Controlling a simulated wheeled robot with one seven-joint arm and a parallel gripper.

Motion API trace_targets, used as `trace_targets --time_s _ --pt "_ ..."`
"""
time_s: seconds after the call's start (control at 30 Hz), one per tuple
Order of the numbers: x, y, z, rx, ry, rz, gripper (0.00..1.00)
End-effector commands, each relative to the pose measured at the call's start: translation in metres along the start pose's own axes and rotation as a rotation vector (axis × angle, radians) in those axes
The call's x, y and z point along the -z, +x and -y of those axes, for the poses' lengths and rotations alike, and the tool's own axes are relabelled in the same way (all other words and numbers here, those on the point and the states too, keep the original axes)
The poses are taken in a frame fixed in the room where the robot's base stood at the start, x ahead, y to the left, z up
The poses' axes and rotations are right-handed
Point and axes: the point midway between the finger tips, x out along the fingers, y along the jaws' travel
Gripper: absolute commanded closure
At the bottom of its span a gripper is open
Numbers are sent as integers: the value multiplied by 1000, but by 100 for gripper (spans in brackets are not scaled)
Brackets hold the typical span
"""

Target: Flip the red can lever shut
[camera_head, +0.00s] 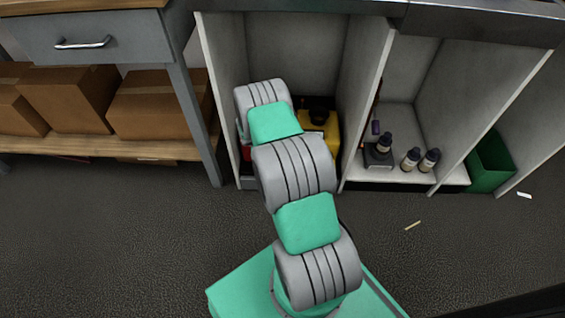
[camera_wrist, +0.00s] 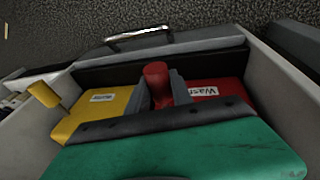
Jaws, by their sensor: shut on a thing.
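The red can (camera_wrist: 218,88) shows in the wrist view with a white label, partly covered by my gripper. A red upright piece with a rounded top, which looks like its lever (camera_wrist: 156,76), stands between the grey fingers of my gripper (camera_wrist: 159,92). The gripper is shut on this piece. Its dark and green body hides the lower part of the can. In the head view only a small bit of the red can (camera_head: 248,150) shows beside my arm, and my gripper is hidden there.
Pale compartment walls (camera_wrist: 283,98) close in on the sides. In the head view, several bottles (camera_head: 410,158) stand in the neighbouring compartment, and a green bin (camera_head: 490,163) stands right.

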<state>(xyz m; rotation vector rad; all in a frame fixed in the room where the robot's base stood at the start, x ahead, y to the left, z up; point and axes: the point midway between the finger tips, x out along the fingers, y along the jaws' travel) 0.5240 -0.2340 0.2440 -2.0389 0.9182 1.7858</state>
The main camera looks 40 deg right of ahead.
Motion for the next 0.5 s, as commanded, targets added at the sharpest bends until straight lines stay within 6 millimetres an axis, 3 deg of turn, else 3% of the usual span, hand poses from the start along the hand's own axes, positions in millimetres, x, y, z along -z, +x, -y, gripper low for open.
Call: trace_targets --time_s 0.43,0.47,0.5 --pt "-1 -2 1 -2 -5 10 100" --pt "-1 -2 1 -2 -4 10 71" --pt "-1 -1 1 -1 -4 10 68"
